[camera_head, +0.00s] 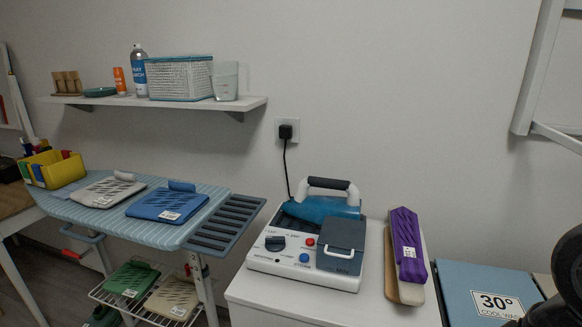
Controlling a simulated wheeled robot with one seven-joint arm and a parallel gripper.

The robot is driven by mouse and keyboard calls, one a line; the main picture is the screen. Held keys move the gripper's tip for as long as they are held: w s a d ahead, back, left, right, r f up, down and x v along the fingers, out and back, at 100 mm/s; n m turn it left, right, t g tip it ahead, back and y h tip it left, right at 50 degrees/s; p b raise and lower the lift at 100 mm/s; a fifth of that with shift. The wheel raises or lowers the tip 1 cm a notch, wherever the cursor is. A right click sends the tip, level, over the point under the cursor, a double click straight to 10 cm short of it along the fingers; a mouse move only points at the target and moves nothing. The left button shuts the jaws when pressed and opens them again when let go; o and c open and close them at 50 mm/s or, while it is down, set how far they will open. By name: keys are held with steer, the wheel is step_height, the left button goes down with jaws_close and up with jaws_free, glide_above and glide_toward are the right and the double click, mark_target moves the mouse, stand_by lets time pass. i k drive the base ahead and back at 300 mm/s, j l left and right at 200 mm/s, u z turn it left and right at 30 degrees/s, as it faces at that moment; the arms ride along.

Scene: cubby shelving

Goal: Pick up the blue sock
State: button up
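A flat blue item (166,205) with a small white label and a rolled blue part at its back edge lies on the light-blue ironing board at left. It is the clearest blue cloth-like thing in view. I cannot tell from its shape whether it is a sock. No gripper fingers show in the head view. A dark rounded shape at the lower right corner may be part of my arm, well apart from the blue item.
A similar grey-white item (107,190) lies left of the blue one on the ironing board (150,234). A white steam station (304,267) stands on a white cabinet beside a purple item (408,246). A wall shelf (190,104) hangs above. Green and beige items lie on a lower rack.

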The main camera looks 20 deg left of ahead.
mark_target(35, 167)
steer(key=i+j, duration=0.1)
steer(key=j, duration=2.85)
steer(key=i+j, duration=0.1)
steer(key=j, duration=1.2)
steer(key=i+j, duration=0.15)
steer(key=j, duration=0.45)
steer(key=i+j, duration=0.1)
steer(key=j, duration=0.55)
steer(key=i+j, duration=0.4)
steer(key=j, duration=0.2)
steer(key=u, duration=0.05)
